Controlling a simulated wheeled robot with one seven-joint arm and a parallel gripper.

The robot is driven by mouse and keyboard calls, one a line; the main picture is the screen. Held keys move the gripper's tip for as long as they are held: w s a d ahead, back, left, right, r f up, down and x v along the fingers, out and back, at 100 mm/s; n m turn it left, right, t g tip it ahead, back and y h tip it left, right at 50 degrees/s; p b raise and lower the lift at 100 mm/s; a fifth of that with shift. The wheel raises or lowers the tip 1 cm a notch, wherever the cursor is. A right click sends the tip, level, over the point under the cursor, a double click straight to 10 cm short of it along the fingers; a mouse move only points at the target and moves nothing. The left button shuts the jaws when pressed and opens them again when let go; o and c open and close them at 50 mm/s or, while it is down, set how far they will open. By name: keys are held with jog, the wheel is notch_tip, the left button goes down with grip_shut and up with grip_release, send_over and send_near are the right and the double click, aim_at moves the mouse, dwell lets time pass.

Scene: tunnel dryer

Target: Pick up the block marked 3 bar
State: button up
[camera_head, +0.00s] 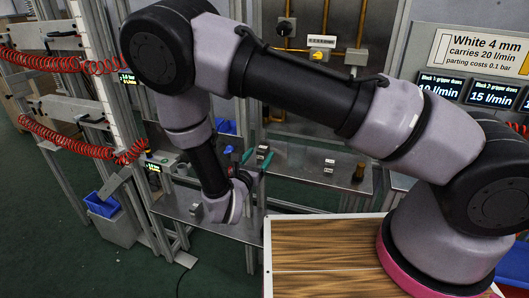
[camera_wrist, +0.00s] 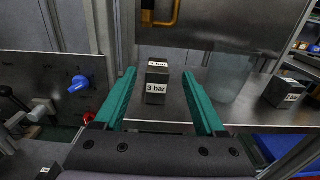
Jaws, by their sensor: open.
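The block marked 3 bar (camera_wrist: 156,98) is dark, with a white label on its front and another on top. It stands upright on a grey metal bench (camera_wrist: 200,112) in the wrist view. My gripper (camera_wrist: 159,73) is open, its two teal fingers reaching forward to either side of the block in the picture. I see no finger touching the block, and cannot tell how far between the fingers it lies. In the head view my gripper (camera_head: 258,157) is over the left part of the bench, with the fingers pointing away from the camera.
A translucent container (camera_wrist: 230,82) stands right of the block, and another labelled dark block (camera_wrist: 285,92) is farther right. A panel with a blue knob (camera_wrist: 78,83) is at left. Small blocks (camera_head: 329,166) stand on the bench.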

aim_at(266, 144)
jog(key=x, duration=0.7)
jog(key=shift+w+r, duration=0.15)
jog(key=shift+w, duration=0.25)
jog(key=shift+c, duration=0.3)
grip_shut()
dwell(0.8)
